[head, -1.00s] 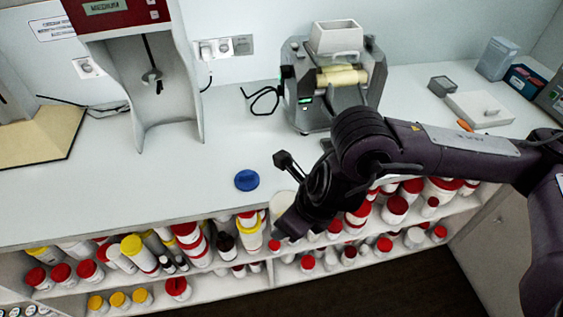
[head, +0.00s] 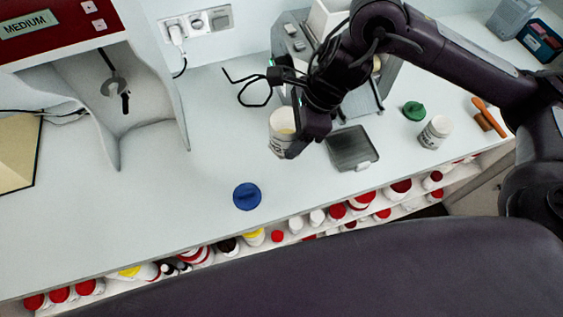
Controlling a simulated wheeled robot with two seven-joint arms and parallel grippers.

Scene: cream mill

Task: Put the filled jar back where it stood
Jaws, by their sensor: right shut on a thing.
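An open white jar (head: 282,132) with dark print and something pale yellow inside is in the middle of the head view. My right gripper (head: 296,140) is shut on it from its right side. The jar looks upright; I cannot tell whether its base touches the counter. A blue lid (head: 247,197) lies on the counter in front of the jar, a little to its left. My left gripper is not in view.
The mill (head: 298,42) stands behind my right arm, with a grey tray (head: 353,148) in front. A second white jar (head: 435,132), a green lid (head: 414,111) and an orange tool (head: 488,116) are at right. The counter (head: 150,220) is clear left of the blue lid.

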